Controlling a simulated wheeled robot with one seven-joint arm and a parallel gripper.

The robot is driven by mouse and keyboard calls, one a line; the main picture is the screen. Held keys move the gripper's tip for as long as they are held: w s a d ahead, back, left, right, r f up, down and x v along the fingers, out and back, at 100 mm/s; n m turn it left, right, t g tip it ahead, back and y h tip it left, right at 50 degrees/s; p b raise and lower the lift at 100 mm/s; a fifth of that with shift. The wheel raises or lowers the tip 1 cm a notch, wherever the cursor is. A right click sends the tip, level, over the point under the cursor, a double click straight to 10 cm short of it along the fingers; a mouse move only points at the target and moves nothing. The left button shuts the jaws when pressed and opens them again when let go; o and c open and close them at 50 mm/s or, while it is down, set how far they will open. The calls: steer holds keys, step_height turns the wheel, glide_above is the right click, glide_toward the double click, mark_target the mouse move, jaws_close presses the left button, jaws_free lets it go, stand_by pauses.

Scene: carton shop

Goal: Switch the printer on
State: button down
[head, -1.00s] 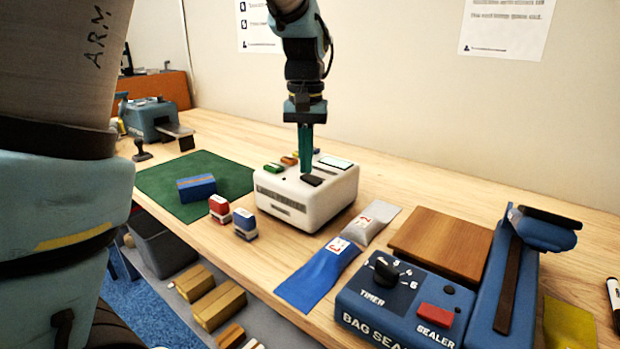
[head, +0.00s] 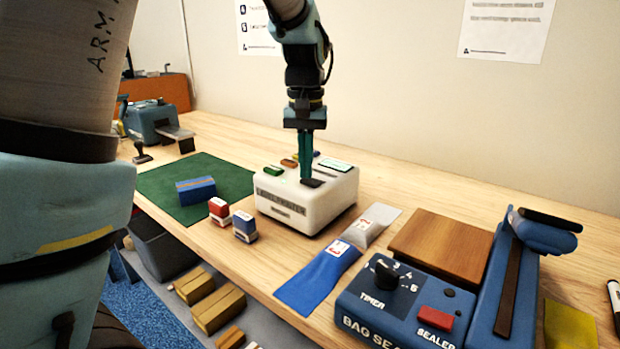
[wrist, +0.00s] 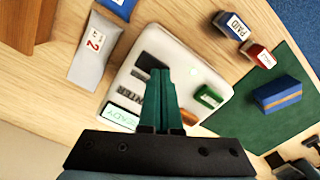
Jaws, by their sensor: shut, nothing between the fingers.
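The white label printer (head: 300,206) stands on the bench, its lettered front towards me. It also shows in the wrist view (wrist: 180,48). My gripper (head: 306,179) points straight down with its green fingers shut and empty. Its tips are at the black rocker switch (head: 314,183) on the printer's top and seem to touch it. In the wrist view the fingertips (wrist: 160,72) partly cover the switch (wrist: 150,63). The small display (wrist: 121,117) is pale green and reads READY.
Green, orange and yellow pieces sit on the printer's top, the green one (head: 273,171) at left. Red (head: 219,211) and blue (head: 244,226) stamps stand before it. Grey (head: 370,224) and blue (head: 318,277) pouches and the bag sealer (head: 400,305) lie to the right.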

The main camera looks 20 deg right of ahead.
steer(key=shift+r+p, duration=2.75)
steer(key=shift+r, duration=0.6)
steer(key=shift+f, duration=0.1)
steer(key=w+a+f+n, duration=0.1)
steer(key=a+f, duration=0.1)
steer(key=a, duration=0.5)
steer(key=w+a+f+n, duration=0.1)
steer(key=a+f, duration=0.1)
steer(key=a, duration=0.5)
steer(key=s+a+f+n, duration=0.1)
steer(key=s+a+f, duration=0.1)
steer(key=a, duration=0.6)
steer(key=s+a+f+n+t, duration=0.1)
steer(key=s+a, duration=0.3)
steer(key=a, duration=0.4)
steer(key=shift+f+n+t, duration=0.3)
steer(key=shift+f+n, duration=0.2)
steer(key=shift+f, duration=0.3)
steer(key=shift+a, duration=0.1)
